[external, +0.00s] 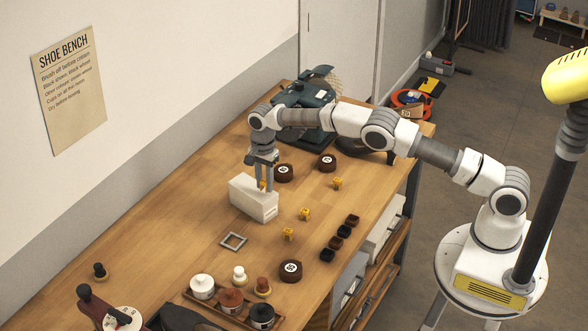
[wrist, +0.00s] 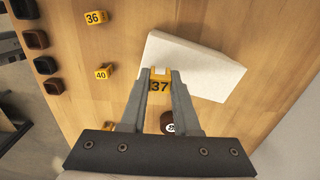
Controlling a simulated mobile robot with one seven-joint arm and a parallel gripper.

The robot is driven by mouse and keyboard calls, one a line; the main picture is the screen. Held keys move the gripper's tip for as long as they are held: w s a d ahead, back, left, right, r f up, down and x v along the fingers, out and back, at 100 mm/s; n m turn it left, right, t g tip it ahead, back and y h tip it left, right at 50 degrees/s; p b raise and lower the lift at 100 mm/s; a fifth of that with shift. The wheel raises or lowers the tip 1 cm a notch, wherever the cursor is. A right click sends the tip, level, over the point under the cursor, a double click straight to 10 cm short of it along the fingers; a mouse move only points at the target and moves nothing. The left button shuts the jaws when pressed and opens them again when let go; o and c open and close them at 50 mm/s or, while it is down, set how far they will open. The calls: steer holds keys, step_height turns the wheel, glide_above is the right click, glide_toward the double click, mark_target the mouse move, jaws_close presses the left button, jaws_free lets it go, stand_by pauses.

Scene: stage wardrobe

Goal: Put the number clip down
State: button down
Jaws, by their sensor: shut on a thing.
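My gripper (wrist: 160,88) is shut on a yellow number clip marked 37 (wrist: 159,84), which sits between its fingertips. In the external view my gripper (external: 264,184) points down at the far part of a white block (external: 252,198), and only a bit of the clip's yellow shows between the fingers. In the wrist view the white block (wrist: 205,68) lies right behind and beside the clip. I cannot tell whether the clip touches the block. Other yellow clips lie loose on the bench: 36 (wrist: 95,17), 40 (wrist: 103,72) and one partly hidden by my gripper (wrist: 107,126).
Round brown tins (external: 284,173) stand near the block, with another (external: 290,270) nearer the front. A square grey frame (external: 233,242) lies beside the block. Several dark cups (external: 344,231) line the right edge. A tray (external: 213,306) with pots and a green machine (external: 300,97) flank the area.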

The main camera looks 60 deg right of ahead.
steer(key=shift+f, duration=0.55)
steer(key=shift+f, duration=0.2)
steer(key=c, duration=0.6)
jaws_free()
steer(key=shift+c, duration=0.2)
